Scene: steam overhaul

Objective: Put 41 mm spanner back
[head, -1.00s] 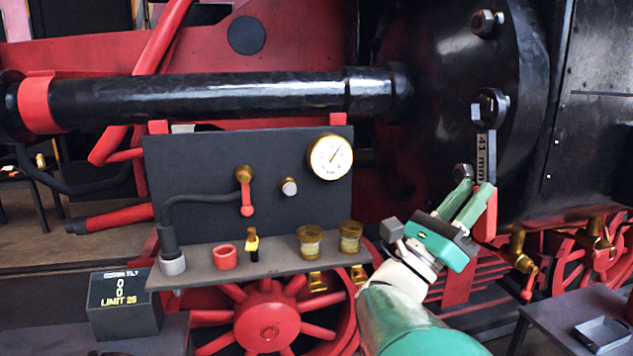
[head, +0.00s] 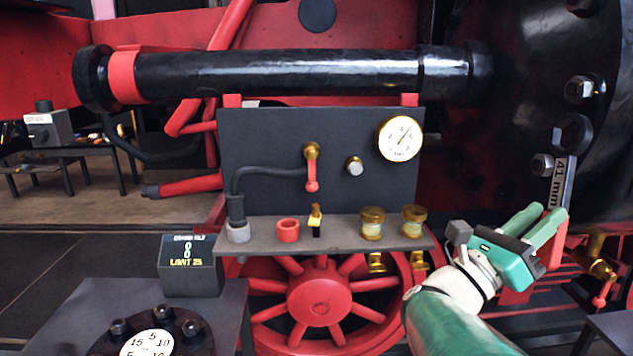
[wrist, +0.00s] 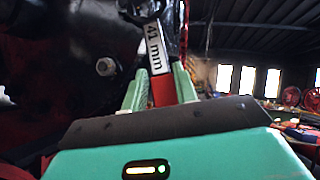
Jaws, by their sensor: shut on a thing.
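The 41 mm spanner (head: 559,177) is a dark tool with a light "41 mm" label and a red handle end. It stands nearly upright in my gripper (head: 545,226), with its ring head up in front of the black cylinder cover. My gripper's green fingers are shut on the red lower part. In the wrist view the spanner (wrist: 154,48) rises between the fingertips (wrist: 160,88), its label readable and its head cut off at the top. The head is away from the two nearest nuts or close beside them; I cannot tell whether it touches the cover.
A dark panel with a gauge (head: 400,139) and a shelf (head: 330,243) holding brass cups stands left of my arm. A display box (head: 190,265) reads 0, 0, limit 25. A table edge (head: 612,330) is at lower right.

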